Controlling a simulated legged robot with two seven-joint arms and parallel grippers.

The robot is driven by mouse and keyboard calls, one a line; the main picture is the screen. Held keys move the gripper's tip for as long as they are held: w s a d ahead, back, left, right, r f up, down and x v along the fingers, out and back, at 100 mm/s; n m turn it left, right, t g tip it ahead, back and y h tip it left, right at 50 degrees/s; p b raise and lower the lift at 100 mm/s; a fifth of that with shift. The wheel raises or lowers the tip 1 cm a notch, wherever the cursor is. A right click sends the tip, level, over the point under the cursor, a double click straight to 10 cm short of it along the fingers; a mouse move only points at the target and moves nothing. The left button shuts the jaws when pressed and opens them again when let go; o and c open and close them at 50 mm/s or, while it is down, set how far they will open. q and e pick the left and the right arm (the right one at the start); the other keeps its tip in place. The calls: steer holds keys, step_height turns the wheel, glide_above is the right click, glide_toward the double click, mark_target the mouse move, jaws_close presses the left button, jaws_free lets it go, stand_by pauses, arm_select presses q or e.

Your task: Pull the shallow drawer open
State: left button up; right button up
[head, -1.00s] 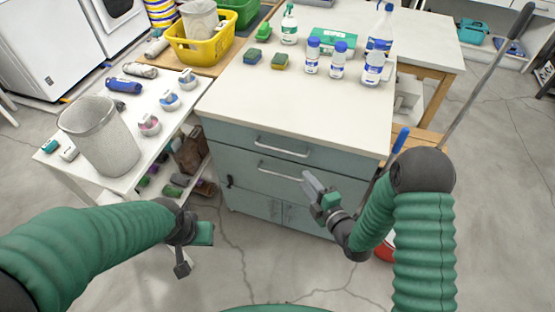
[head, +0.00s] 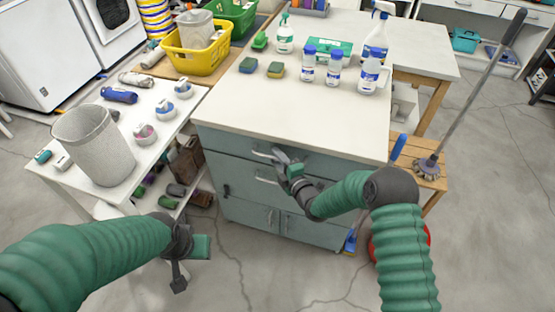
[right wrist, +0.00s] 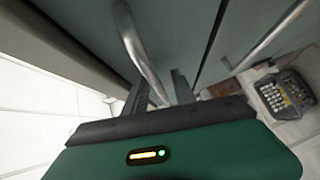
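The cabinet's shallow top drawer (head: 225,143) has a blue-grey front that looks flush under the white top. Its metal bar handle (head: 262,154) is partly hidden by my right gripper (head: 280,157). In the right wrist view, the handle (right wrist: 142,50) runs down between the two dark fingers of my right gripper (right wrist: 160,92). The fingers stand apart with a gap around the bar; contact is not clear. A second drawer (head: 235,176) with a similar handle (head: 266,181) lies below. My left gripper (head: 188,262) hangs at lower left, away from the cabinet; its fingers are unclear.
Spray bottles and white bottles (head: 333,70) stand on the cabinet top (head: 270,110). A side table (head: 90,190) with a grey bin (head: 95,148) is at left. A wooden stool (head: 420,177) with a brush and a red bucket (head: 425,235) are at right.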

jaws_close()
steer(key=shift+s+f, duration=0.15)
stand_by(1.3)
